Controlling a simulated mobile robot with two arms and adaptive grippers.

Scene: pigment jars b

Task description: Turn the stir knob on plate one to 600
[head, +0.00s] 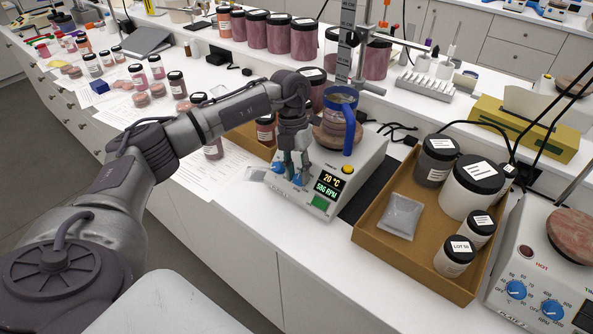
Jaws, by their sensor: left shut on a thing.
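Plate one (346,178) is a white hot plate with a display (328,187) reading 20 °C and what looks like 586 RPM. Two blue knobs sit on its front: the left knob (277,167) and the stir knob (299,181) to its right. My left gripper (296,171) points down at the front panel and is shut on the stir knob, its fingers partly hiding it. A green switch (320,202) is beside the display. My right gripper is not in view.
A cardboard tray (372,236) with several lidded jars and a grey pouch stands to the right. A second hot plate (530,262) is at the right edge. A metal stand (346,45) rises behind plate one. Papers (200,182) and pigment jars lie left.

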